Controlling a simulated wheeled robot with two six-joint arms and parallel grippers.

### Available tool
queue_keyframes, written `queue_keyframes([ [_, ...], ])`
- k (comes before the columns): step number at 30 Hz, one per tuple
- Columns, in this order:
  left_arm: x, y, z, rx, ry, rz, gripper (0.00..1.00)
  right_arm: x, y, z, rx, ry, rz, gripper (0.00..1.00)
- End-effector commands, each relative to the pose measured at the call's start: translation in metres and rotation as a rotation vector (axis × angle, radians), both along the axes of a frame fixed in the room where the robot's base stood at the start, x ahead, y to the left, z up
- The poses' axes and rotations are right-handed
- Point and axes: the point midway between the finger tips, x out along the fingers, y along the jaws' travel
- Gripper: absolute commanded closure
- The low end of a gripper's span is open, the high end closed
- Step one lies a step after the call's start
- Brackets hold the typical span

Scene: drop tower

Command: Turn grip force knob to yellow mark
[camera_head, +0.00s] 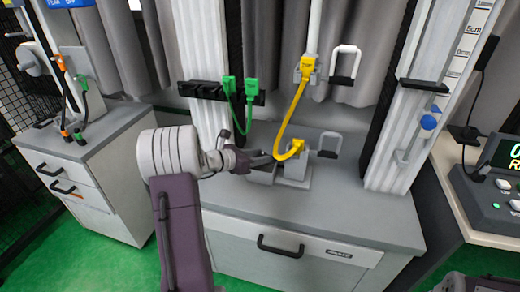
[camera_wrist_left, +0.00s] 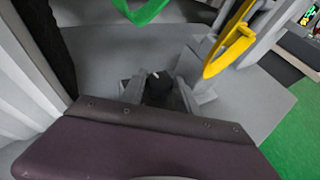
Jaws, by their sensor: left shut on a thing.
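In the left wrist view, a dark round knob (camera_wrist_left: 158,90) with a small white pointer line on its top sits between the fingers of my left gripper (camera_wrist_left: 160,95). The fingers are shut on the knob from both sides. In the head view, my left gripper (camera_head: 266,158) reaches in from the left to a small grey box (camera_head: 262,174) on the cabinet top, and the knob is hidden there. I cannot make out a yellow mark by the knob in either view.
A yellow cable (camera_head: 288,122) hangs in a loop close to the right of my left gripper. A green cable (camera_head: 239,112) hangs behind it. White columns stand on both sides. The front of the grey cabinet top (camera_head: 330,215) is clear.

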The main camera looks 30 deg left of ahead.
Motion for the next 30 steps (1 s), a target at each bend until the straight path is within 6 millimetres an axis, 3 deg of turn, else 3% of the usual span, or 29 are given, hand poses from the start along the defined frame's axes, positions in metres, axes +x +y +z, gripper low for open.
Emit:
queue_keyframes([
  [1, 0.0, 0.001, 0.004, -0.002, 0.004, -0.026, 1.0, 0.0, 0.0, 0.011, 0.0, 0.0, 0.0, 1.0],
  [9, 0.001, 0.002, 0.002, -0.001, 0.002, -0.15, 1.0, 0.0, 0.0, 0.031, 0.0, 0.0, 0.0, 1.0],
  [27, 0.001, 0.002, -0.001, 0.001, 0.0, -0.196, 1.0, 0.0, 0.0, 0.035, 0.0, 0.0, 0.0, 1.0],
  [28, 0.001, 0.002, -0.001, 0.001, 0.0, -0.196, 0.6, 0.0, 0.0, 0.035, 0.0, 0.0, 0.0, 1.0],
  [30, 0.001, 0.002, -0.001, 0.001, 0.0, -0.196, 0.42, 0.0, 0.0, 0.035, 0.0, 0.0, 0.0, 1.0],
])
